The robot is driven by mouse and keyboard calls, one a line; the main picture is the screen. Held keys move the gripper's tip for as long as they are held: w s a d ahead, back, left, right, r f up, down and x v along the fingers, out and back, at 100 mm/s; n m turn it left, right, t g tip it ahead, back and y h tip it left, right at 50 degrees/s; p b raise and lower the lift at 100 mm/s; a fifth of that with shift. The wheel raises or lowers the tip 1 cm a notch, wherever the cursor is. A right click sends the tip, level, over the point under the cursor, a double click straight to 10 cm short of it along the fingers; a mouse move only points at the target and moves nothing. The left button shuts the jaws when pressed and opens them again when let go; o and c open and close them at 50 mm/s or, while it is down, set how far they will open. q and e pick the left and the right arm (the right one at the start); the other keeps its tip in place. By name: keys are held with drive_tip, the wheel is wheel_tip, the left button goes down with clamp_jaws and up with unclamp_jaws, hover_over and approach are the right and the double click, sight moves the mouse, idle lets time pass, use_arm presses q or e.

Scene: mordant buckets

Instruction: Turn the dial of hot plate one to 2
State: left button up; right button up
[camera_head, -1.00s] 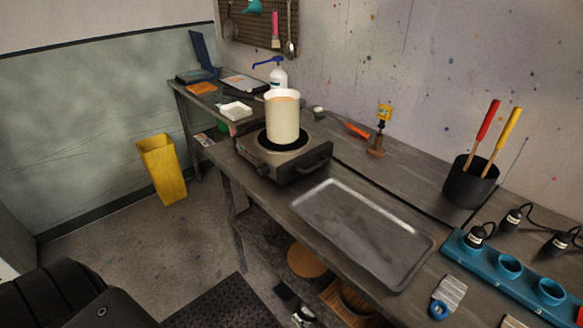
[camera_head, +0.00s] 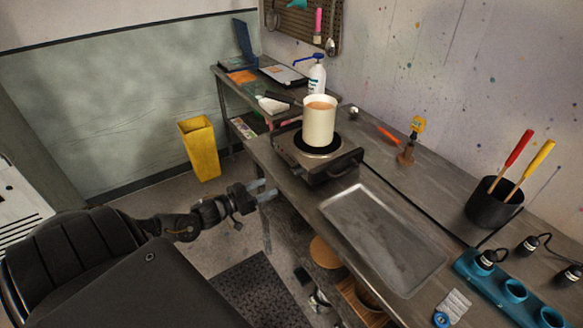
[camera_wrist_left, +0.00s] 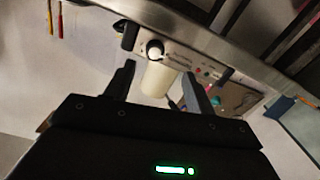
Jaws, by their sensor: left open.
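A dark hot plate (camera_head: 312,163) stands on the bench in the head view, with a tall cream pot (camera_head: 319,124) on its round burner. In the left wrist view, which is rolled over, the pot (camera_wrist_left: 157,82) shows between the fingers. A small round pale-and-dark part (camera_wrist_left: 155,49), which looks like the dial, is beside it; its setting is too small to read. My left gripper (camera_head: 268,189) is open and empty, in front of the bench edge, to the lower left of the hot plate and apart from it. My right gripper is not in view.
A metal tray (camera_head: 385,240) lies right of the hot plate. A black holder (camera_head: 490,208) with red and yellow handles and a blue rack (camera_head: 492,281) stand farther right. A white pump bottle (camera_head: 317,76) stands behind. A yellow bin (camera_head: 199,149) is on the floor.

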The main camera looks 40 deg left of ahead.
sight(294, 173)
use_arm(q)
drive_tip(key=x, duration=0.3)
drive_tip(key=r+p+x, duration=0.1)
drive_tip(key=x, duration=0.2)
drive_tip(key=p+x, duration=0.1)
drive_tip(key=x, duration=0.2)
drive_tip(key=shift+w+d+r, duration=0.15)
drive_tip(key=shift+r, duration=0.05)
drive_tip(key=shift+x, duration=0.85)
drive_tip(key=shift+f, duration=0.1)
drive_tip(key=c, duration=1)
